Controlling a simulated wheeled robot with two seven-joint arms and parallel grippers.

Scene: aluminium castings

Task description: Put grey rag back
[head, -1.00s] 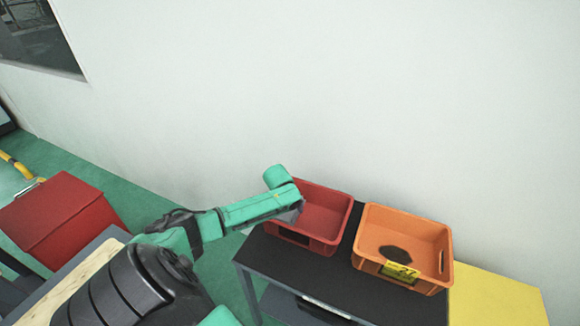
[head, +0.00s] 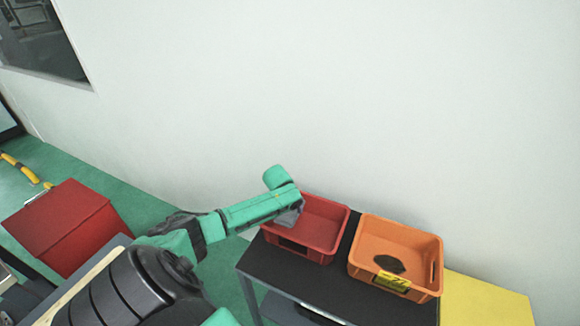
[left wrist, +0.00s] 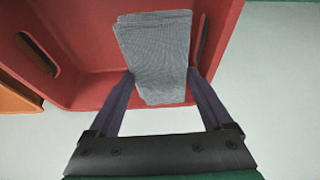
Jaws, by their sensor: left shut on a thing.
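The grey rag (left wrist: 157,58) is pinched between the two fingers of my left gripper (left wrist: 160,80) in the left wrist view. The rag hangs over the red crate (left wrist: 80,40), within its opening as seen from the wrist. In the head view the red crate (head: 322,230) stands on a dark table, and my left arm reaches to its left end. A small grey patch, likely the rag or fingers (head: 289,217), shows at the crate's left side under my arm. Whether the rag touches the crate floor I cannot tell. My right gripper is not in view.
An orange crate (head: 425,256) with a yellow label and a dark patch inside stands right of the red crate on the black table (head: 290,272). A yellow surface (head: 490,300) lies further right. A red box (head: 60,225) stands at left. The wall is behind.

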